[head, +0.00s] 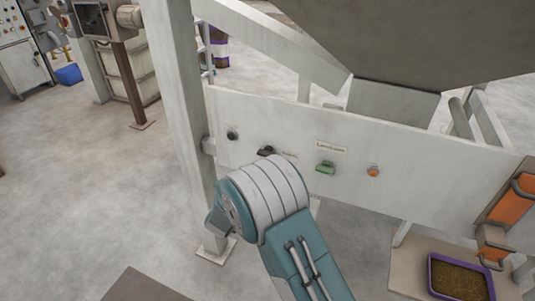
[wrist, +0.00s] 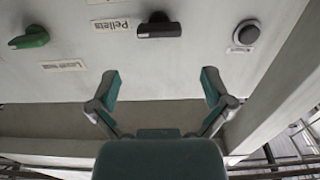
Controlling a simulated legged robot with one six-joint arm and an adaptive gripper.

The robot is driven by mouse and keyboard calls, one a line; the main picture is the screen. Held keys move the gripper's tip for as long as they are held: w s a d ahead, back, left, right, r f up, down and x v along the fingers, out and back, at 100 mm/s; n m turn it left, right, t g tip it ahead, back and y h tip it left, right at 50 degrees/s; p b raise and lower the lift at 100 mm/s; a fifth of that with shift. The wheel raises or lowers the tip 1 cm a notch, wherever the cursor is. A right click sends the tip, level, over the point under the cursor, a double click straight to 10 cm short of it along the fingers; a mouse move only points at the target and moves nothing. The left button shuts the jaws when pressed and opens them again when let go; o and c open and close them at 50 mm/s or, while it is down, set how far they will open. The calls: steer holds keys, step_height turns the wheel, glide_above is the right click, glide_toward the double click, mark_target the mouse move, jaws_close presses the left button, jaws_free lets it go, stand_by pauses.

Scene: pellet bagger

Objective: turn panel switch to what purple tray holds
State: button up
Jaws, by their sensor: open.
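The purple tray (head: 432,279) sits low at the bottom right of the head view. It holds a brown, fine granular material. The white panel (head: 245,110) carries a black bar-handled switch (head: 266,151), also seen in the wrist view (wrist: 160,29). A label reading "Pellets" (wrist: 110,25) is beside it, with another partly cut off at the picture's top edge. The bar lies roughly level in the wrist view; I cannot tell which label it points to. My gripper (wrist: 160,75) is open and empty, below the switch in the wrist view and apart from it. My arm hides it in the head view.
A green handle (head: 325,167) with a label above it (head: 331,146), an orange button (head: 374,171) and a dark round knob (head: 232,134) share the panel. A white post (head: 180,100) stands left of the panel. Orange hardware (head: 508,200) is at the right.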

mark_target(265, 153)
steer(key=x, duration=0.9)
steer(key=shift+w+f, duration=0.1)
steer(key=shift+w, duration=0.05)
steer(key=shift+w+d, duration=0.15)
steer(key=shift+w, duration=0.1)
steer(key=c, duration=0.9)
